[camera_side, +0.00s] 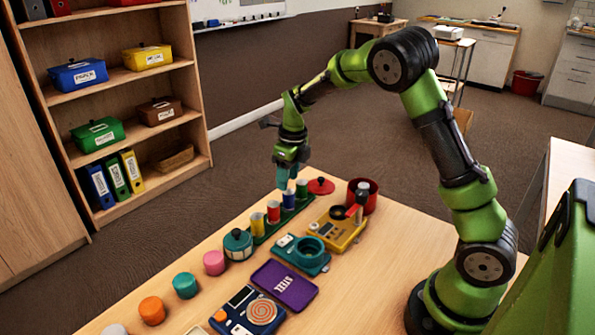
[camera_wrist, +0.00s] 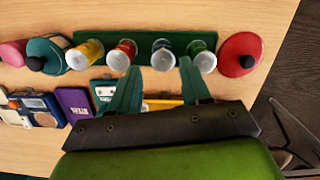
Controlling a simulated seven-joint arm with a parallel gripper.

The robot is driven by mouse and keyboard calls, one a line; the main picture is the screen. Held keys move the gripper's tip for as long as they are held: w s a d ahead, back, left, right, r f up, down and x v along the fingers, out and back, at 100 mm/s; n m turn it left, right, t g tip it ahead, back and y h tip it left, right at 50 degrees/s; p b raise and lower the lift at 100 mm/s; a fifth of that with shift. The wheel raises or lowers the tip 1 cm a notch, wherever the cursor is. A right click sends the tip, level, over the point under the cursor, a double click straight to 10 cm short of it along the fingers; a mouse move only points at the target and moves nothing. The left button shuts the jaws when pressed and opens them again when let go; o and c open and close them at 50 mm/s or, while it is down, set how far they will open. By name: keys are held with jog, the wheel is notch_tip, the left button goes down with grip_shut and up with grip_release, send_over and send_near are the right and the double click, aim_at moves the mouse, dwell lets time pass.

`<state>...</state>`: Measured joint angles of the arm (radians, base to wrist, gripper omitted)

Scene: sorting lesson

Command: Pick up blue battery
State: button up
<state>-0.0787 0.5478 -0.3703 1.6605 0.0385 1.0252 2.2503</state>
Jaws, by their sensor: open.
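The blue battery (camera_side: 289,200) stands upright in a green holder (camera_side: 259,238), between a red battery (camera_side: 273,212) and a green battery (camera_side: 302,187). A yellow battery (camera_side: 257,225) stands at the near end of the row. My gripper (camera_side: 285,180) hangs above the row, near the blue battery. In the wrist view my gripper (camera_wrist: 159,68) is open and empty. The blue battery (camera_wrist: 163,54) shows between its two teal fingertips in that picture, with its silver top facing the camera. I cannot tell the exact height gap.
A red lid (camera_side: 321,186) lies by the holder's far end, with a red pot (camera_side: 363,196) beyond. A yellow device (camera_side: 340,232) and a teal device (camera_side: 301,255) lie beside the holder. A teal lidded pot (camera_side: 238,244) stands at its near end. Close neighbouring batteries leave little side room.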

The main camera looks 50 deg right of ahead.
aim_at(289, 190)
notch_tip(289, 190, down, 3)
jog(key=shift+w+r, duration=0.15)
jog(key=shift+r, duration=0.05)
notch_tip(289, 190, down, 5)
jog(key=shift+d+f, duration=0.1)
